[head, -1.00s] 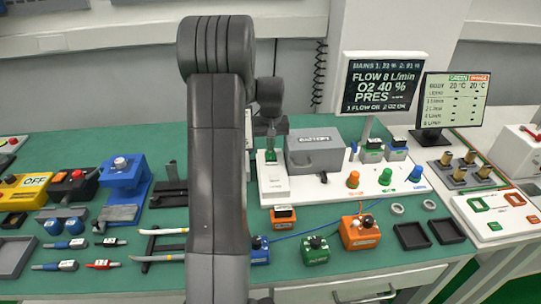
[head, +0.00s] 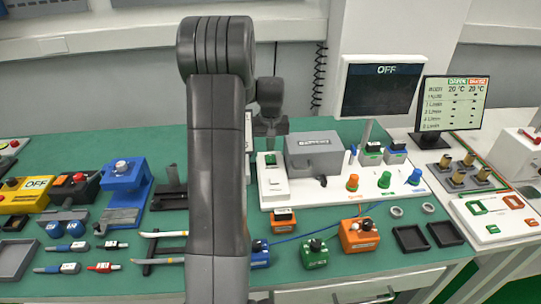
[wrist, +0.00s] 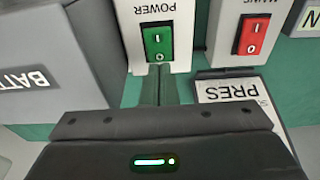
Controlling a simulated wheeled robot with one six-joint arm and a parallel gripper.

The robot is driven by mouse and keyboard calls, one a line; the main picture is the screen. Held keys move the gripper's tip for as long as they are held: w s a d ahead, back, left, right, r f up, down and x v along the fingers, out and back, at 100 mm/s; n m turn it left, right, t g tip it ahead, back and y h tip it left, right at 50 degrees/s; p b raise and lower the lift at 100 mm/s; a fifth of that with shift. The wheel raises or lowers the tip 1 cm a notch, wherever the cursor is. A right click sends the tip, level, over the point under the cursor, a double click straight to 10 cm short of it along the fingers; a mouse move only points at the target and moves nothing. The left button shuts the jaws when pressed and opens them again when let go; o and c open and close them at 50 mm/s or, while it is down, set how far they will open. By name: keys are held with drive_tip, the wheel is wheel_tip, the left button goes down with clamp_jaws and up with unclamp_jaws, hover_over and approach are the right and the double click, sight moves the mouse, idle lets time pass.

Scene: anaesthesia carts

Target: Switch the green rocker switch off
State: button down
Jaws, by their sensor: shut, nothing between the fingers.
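The green rocker switch (wrist: 157,42), marked I and O and labelled POWER, shows in the wrist view on a white housing (wrist: 183,55). Its tilt is hard to judge. In the head view the white housing (head: 273,187) stands left of the grey battery box (head: 315,160). My gripper (wrist: 158,75) is shut and empty, its fingertips just short of the rocker's O end in the wrist view; I cannot tell whether they touch. In the head view my gripper (head: 270,142) is above the housing. The larger monitor (head: 385,90) is dark and reads OFF.
A red rocker (wrist: 251,35) labelled MAINS sits right of the green one, with a PRES label (wrist: 235,92) nearby. Orange, green and blue knobs (head: 353,182) stand along the white base. My arm hides part of the table.

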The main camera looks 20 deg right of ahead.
sight(270, 156)
drive_tip(key=shift+r+p, duration=1.45)
drive_tip(key=shift+r, duration=1)
drive_tip(key=shift+a, duration=0.1)
